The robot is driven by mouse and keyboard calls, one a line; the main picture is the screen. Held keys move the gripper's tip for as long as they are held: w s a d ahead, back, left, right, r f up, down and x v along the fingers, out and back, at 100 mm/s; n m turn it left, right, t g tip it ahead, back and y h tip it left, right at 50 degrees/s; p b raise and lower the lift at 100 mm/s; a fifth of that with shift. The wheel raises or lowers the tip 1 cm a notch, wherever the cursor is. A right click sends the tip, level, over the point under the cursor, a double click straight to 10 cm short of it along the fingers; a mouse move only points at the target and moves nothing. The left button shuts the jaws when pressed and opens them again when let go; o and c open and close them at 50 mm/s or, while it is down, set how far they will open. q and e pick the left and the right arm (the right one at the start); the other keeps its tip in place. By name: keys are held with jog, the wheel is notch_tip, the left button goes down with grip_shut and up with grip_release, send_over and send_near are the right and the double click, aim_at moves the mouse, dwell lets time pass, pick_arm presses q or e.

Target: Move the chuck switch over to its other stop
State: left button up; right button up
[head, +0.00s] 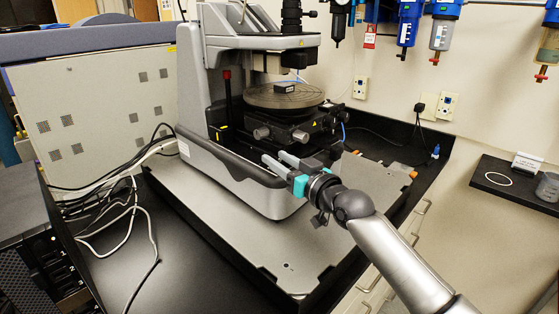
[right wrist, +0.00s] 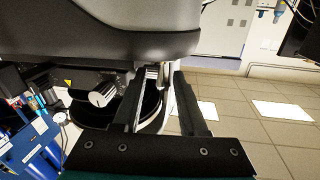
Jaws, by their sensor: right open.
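The grey stylus profiler (head: 205,130) stands on a grey slab and carries a round chuck (head: 284,96) with a small dark block on it. I cannot pick out the chuck switch for certain in either view. My right gripper (head: 276,158) is at the profiler's front rim, below the stage knobs, with its fingers pointing toward the machine. In the right wrist view its two dark fingers (right wrist: 159,76) are apart with nothing clearly held. A small pale metal part (right wrist: 153,72) shows between or beyond the fingertips; contact cannot be told. My left gripper is not in view.
Stage knobs (head: 262,133) stick out in front of the chuck. The slab (head: 290,262) is bare in front. Loose cables (head: 130,190) lie at left beside a black computer case (head: 35,255). A small black shelf (head: 505,182) is at right.

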jog(key=shift+c, duration=0.3)
grip_shut()
dwell(0.3)
